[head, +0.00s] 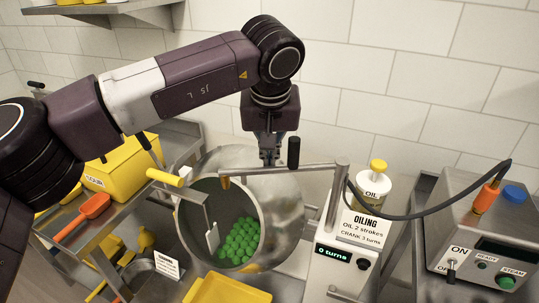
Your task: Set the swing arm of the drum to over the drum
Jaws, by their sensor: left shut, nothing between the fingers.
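The steel drum (271,232) stands mid-picture, its mouth facing forward, with green gummies (241,241) inside. The swing arm (310,168) is a metal bar running left from the post of the oiling unit. Its brass-coloured tip (225,182) appears across the upper part of the drum's mouth. A black upright knob (293,152) stands on the bar. My left gripper (268,158) points down, shut and empty, just left of the knob and close to the bar; I cannot tell whether it touches. My right gripper is not in view.
A yellow-handled paddle (165,178) reaches into the drum from the left. The oiling unit (335,245) reads "0 turns" and carries an oil bottle (372,188). A steam box (480,240) with a black hose stands right. A yellow bin (120,168) and orange scoop (92,207) sit left.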

